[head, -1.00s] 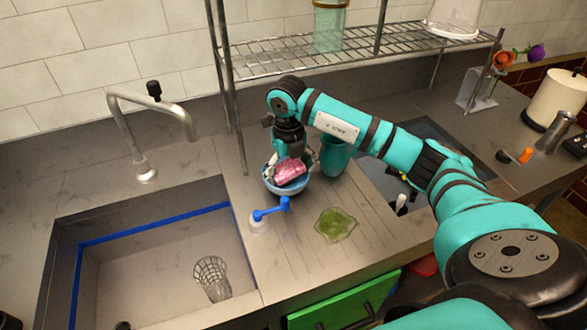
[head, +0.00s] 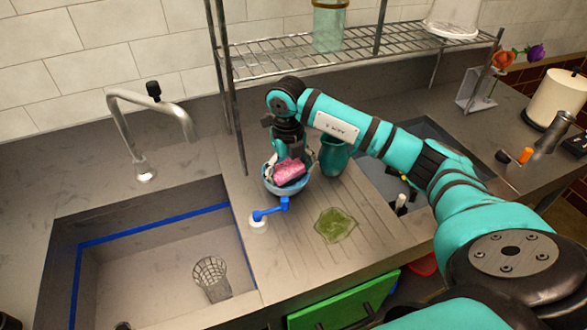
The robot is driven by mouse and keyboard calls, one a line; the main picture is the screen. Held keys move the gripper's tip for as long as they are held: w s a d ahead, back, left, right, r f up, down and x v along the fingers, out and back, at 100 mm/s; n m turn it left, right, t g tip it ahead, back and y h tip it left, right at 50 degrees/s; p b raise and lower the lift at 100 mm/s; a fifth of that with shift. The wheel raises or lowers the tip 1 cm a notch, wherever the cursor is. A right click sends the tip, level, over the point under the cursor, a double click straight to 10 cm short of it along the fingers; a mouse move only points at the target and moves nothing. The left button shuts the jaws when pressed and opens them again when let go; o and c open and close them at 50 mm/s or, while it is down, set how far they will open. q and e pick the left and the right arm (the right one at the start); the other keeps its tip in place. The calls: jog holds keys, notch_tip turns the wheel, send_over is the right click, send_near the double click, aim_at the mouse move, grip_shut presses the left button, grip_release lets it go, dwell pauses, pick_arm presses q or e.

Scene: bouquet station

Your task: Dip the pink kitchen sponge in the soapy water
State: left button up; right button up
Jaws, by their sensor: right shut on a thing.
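The pink kitchen sponge (head: 289,171) is in the jaws of my right gripper (head: 287,165), at the blue bowl (head: 286,191) on the ribbed drainboard. The sponge sits within or just over the bowl's rim; I cannot tell how deep it is. The water in the bowl is hidden by the sponge and gripper. My right gripper points down and is shut on the sponge. My left gripper is not in view.
A teal cup (head: 334,157) stands right beside the bowl. A blue-handled soap pump (head: 270,212) is in front of it. A green glass dish (head: 336,225) lies to the right. The sink (head: 150,265) holds a wire basket (head: 211,278). A wire shelf (head: 350,57) is overhead.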

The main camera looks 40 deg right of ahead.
aim_at(289, 165)
jog(key=shift+s+a+f, duration=0.2)
jog(key=shift+a+f, duration=0.1)
jog(key=shift+f, duration=0.2)
jog(key=shift+w+r+p, duration=0.2)
jog(key=shift+r+p, duration=0.65)
jog(key=shift+r, duration=0.15)
jog(key=shift+d+r+p, duration=0.1)
jog(key=shift+r+p, duration=0.35)
jog(key=shift+r, duration=0.4)
jog(key=shift+c, duration=0.9)
jog(key=shift+d+r+p, duration=0.15)
jog(key=shift+r+p, duration=0.75)
jog(key=shift+r, duration=0.55)
jog(key=shift+c, duration=0.2)
jog(key=shift+r, duration=0.1)
notch_tip(289, 165, up, 4)
jog(key=p, duration=0.2)
jog(key=shift+p, duration=0.3)
jog(key=shift+w, duration=0.15)
